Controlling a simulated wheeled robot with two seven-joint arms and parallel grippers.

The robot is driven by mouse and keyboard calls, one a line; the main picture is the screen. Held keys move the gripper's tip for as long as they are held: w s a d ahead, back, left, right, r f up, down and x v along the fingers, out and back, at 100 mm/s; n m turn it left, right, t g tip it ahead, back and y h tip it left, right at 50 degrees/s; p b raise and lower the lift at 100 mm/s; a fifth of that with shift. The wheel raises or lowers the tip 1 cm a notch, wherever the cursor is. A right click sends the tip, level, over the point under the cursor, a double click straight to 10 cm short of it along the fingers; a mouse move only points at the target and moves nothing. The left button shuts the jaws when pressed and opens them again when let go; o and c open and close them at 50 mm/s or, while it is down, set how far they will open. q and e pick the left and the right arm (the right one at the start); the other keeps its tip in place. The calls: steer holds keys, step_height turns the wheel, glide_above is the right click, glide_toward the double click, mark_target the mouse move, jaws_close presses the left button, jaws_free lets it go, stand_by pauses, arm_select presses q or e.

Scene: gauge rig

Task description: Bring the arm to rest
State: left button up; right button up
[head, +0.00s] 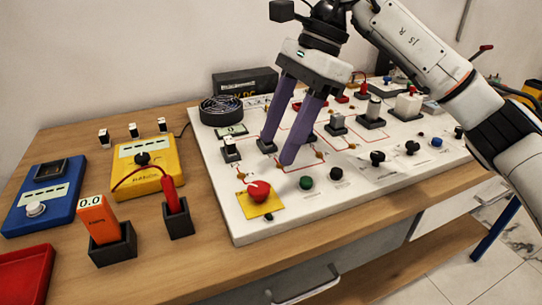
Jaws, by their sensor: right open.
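My right arm comes in from the upper right. Its right gripper (278,154) has two long purple fingers that point down over the white gauge panel (225,205). The fingers are apart and nothing shows between them. The fingertips are just above or at the panel surface, near its small blocks and red lines; I cannot tell whether they touch it. A red knob on a yellow plate (259,196) is just below and left of the fingertips in the picture. My left gripper does not show.
A yellow meter (145,165), a blue meter (45,195), an orange device in a black holder (97,222), a red probe in a holder (176,213) and a red tray (22,275) stand on the wooden table (175,265). A black box (245,82) is behind the panel.

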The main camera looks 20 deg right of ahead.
steer(key=shift+v, duration=0.85)
